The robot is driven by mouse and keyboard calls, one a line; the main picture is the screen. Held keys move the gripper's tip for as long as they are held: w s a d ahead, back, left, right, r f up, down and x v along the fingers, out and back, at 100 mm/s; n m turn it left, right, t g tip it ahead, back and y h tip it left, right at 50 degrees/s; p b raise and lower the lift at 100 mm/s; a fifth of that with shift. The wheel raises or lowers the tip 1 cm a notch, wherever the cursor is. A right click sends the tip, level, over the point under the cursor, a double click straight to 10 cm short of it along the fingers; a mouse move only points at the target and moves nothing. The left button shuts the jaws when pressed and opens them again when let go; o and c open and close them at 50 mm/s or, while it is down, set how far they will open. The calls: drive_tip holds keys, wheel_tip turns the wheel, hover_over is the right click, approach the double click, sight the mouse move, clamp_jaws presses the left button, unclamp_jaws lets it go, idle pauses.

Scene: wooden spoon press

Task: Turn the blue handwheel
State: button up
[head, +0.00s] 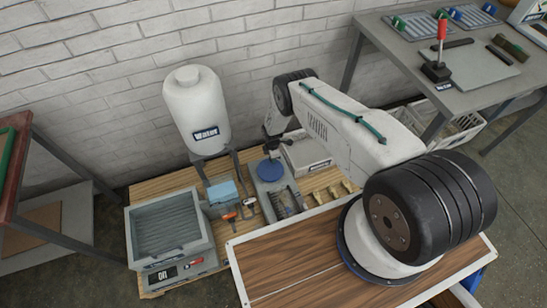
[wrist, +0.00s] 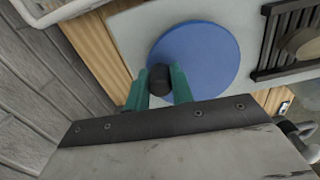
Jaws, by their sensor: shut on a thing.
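The blue handwheel (head: 270,172) is a flat blue disc on a grey plate on the low wooden pallet, near the back wall. In the wrist view the blue handwheel (wrist: 212,62) fills the upper middle and has a black knob (wrist: 159,80) at its left rim. My gripper (wrist: 159,88) has green fingers, one on each side of the black knob, and is shut on it. In the head view my gripper is small and dark above the wheel, and its fingers are hard to make out.
A white water tank (head: 197,110) stands behind left of the wheel. A grey open bin (head: 170,228) with a switch panel is at the front left. A coil spring and several brass parts (head: 330,192) lie near the wheel. A grey workbench (head: 390,35) stands at the right.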

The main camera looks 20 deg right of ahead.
drive_tip(key=shift+w, duration=0.1)
idle(0.3)
drive_tip(key=o, duration=1)
drive_tip(key=shift+r, duration=3.95)
